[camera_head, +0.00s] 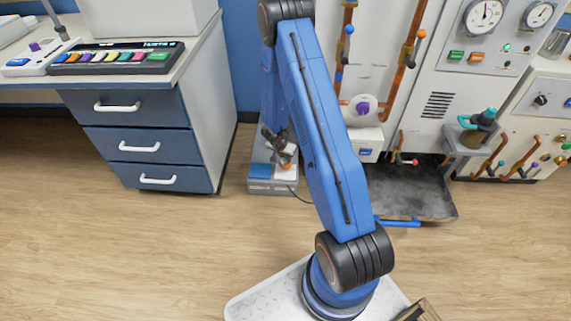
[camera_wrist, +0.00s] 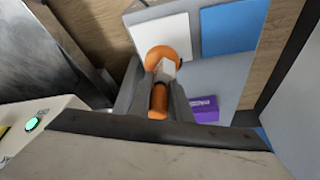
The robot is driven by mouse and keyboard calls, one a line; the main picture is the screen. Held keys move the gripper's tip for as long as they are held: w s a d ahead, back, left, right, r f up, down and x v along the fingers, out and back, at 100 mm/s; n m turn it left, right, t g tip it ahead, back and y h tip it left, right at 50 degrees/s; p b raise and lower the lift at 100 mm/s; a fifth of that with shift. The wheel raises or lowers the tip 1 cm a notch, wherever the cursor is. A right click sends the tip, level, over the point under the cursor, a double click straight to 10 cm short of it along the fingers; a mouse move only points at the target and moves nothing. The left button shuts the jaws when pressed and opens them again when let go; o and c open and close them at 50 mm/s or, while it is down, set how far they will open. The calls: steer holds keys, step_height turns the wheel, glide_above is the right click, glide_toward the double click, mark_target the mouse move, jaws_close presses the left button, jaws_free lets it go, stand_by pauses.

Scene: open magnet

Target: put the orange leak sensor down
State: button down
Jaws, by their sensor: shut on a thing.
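The orange leak sensor (camera_wrist: 160,54) has a rounded orange head, a pale middle and an orange lower end. My gripper (camera_wrist: 158,86) is shut on it, with a grey finger on each side. In the head view, my gripper (camera_head: 279,148) is low over a grey box with the sensor's orange (camera_head: 286,166) just below it. The grey box (camera_head: 272,187) has a white pad (camera_wrist: 160,32) and a blue pad (camera_wrist: 230,25) on top. The sensor's head overlaps the white pad in the wrist view; I cannot tell whether they touch.
A purple label (camera_wrist: 205,108) is on the grey box. A drawer cabinet (camera_head: 150,140) stands to the left, and a panel with pipes (camera_head: 380,60) to the right. A dark tray (camera_head: 425,190) lies on the floor right of my arm. The wooden floor in front is mostly clear.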

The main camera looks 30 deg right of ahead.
mark_target(285, 161)
steer(key=shift+f, duration=2.1)
steer(key=shift+f, duration=0.15)
steer(key=c, duration=1.6)
jaws_free()
